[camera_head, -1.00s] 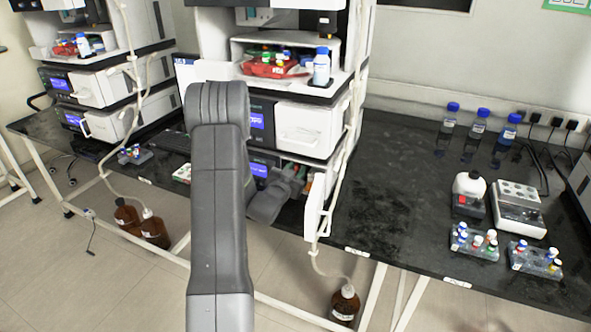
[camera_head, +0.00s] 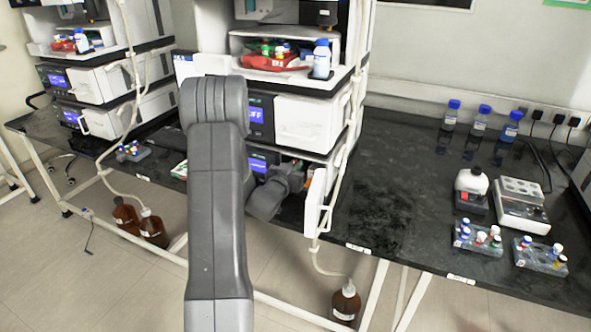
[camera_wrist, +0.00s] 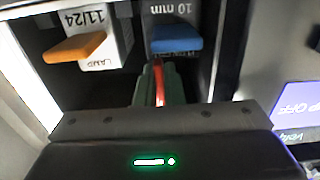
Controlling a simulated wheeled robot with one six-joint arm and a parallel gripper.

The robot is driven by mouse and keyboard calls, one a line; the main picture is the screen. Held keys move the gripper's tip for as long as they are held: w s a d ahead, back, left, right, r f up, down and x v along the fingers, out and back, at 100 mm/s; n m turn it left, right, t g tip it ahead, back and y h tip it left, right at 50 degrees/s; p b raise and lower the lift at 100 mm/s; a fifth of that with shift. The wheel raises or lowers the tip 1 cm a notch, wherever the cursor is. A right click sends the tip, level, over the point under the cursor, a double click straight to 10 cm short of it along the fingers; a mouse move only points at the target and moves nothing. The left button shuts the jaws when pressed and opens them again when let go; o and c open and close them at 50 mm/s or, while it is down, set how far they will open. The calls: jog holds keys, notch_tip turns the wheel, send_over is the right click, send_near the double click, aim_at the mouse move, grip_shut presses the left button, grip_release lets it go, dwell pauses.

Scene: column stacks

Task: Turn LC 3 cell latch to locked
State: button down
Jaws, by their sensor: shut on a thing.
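In the wrist view my gripper (camera_wrist: 158,88) has its two dark green fingers close together on a thin red piece (camera_wrist: 158,82), which looks like the latch lever. The fingers hide most of it, so I cannot tell the latch's position. Just beyond it is a blue tab (camera_wrist: 176,38) under a "10 mm" label. An orange tab (camera_wrist: 75,47) sits to the left beside a white "LAMP 11/24" label (camera_wrist: 100,25). In the head view my gripper is mostly hidden at the lower module of the middle stack, whose white door (camera_head: 318,202) stands open.
A lit "OFF" display (camera_wrist: 295,105) is right of the opening in the wrist view. White tubing (camera_head: 345,135) hangs along the stack's right side. An amber bottle (camera_head: 345,303) stands on the floor below. The bench (camera_head: 390,190) right of the stack has clear room.

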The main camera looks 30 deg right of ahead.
jog(key=c, duration=1.5)
grip_release()
jog(key=shift+c, duration=0.2)
jog(key=b+v, duration=0.2)
jog(key=v, duration=1.1)
jog(key=shift+s+a, duration=0.25)
jog(key=shift+s, duration=0.05)
jog(key=p+x, duration=0.2)
jog(key=x, duration=1.1)
jog(key=shift+w+d, duration=0.15)
jog(key=shift+d, duration=0.05)
jog(key=shift+w+d+r+p, duration=0.1)
jog(key=shift+w+d+p, duration=0.05)
jog(key=shift+p, duration=0.15)
jog(key=shift+m, duration=0.4)
